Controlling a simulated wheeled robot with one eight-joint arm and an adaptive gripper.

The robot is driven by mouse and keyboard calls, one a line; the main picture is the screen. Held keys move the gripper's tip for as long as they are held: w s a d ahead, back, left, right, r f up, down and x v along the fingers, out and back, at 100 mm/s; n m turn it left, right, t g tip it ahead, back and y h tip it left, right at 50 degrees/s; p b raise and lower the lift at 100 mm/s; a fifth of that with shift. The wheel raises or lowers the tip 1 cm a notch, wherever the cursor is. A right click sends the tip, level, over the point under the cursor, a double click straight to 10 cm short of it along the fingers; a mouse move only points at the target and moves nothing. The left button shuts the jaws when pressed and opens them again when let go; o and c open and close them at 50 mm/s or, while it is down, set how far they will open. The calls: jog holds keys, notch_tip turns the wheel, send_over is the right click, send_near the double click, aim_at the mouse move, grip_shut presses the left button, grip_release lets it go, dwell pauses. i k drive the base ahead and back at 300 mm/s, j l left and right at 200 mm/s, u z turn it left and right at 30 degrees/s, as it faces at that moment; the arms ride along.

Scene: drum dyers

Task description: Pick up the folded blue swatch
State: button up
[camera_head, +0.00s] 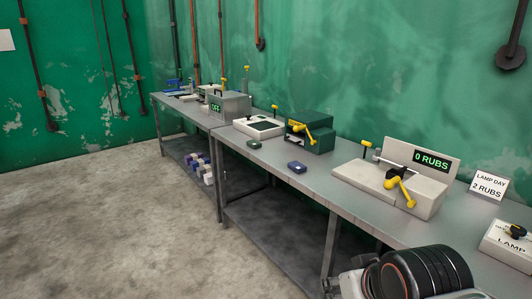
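The folded blue swatch (297,167) looks like a small dark blue block. It lies flat on the grey metal bench top (262,161), near the front edge and in the middle of the picture. Nothing touches it. Part of my arm shows at the bottom right, well to the right of the swatch and nearer to me. The fingers of my gripper do not show, so I cannot see whether they are open or shut.
A dark green swatch (254,144) lies to the left. Behind stands a green machine (318,133) with yellow levers. To the right is a beige device (387,188) reading "0 RUBS", then a "LAMP DAY 2 RUBS" card (488,185) and a lamp box (508,244). The concrete floor (100,220) is clear.

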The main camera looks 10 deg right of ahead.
aim_at(298, 168)
jog(key=i+j+z, duration=0.2)
jog(key=i, duration=1.65)
jog(key=l, duration=0.1)
